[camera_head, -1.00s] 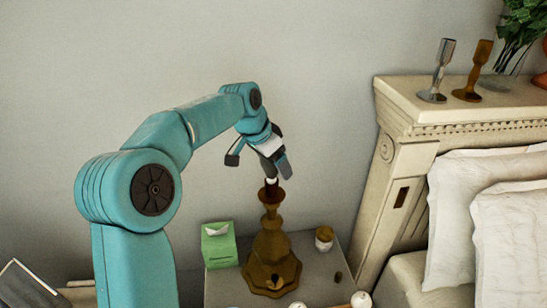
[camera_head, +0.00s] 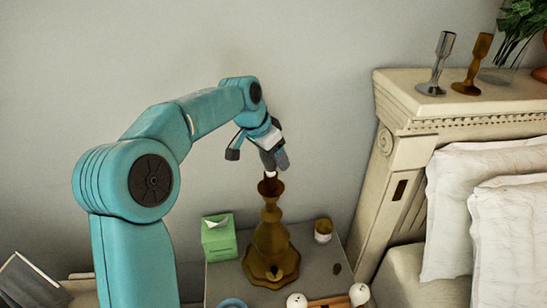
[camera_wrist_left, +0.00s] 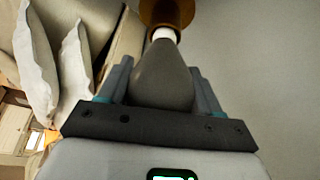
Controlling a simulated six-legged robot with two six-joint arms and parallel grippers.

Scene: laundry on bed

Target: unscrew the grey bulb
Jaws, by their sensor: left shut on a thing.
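The grey bulb (camera_wrist_left: 162,78) shows in the left wrist view between the fingers of my left gripper (camera_wrist_left: 163,85), which is shut on it. Its white base (camera_wrist_left: 165,33) points at the brown lamp (camera_wrist_left: 167,10). In the head view my left gripper (camera_head: 272,157) is right above the brown lamp (camera_head: 270,240), with a small white part of the bulb (camera_head: 270,175) showing below the fingers. I cannot tell whether the base still touches the socket. The lamp stands upright on the grey nightstand (camera_head: 225,275). My right gripper is not in view.
A green tissue box (camera_head: 219,238) stands left of the lamp, and a small brown-topped pot (camera_head: 323,230) right of it. Two white bulbs (camera_head: 358,294) (camera_head: 297,301) lie near the front. The headboard (camera_head: 390,160) and pillows (camera_head: 450,210) are at right. A book (camera_head: 28,285) is at lower left.

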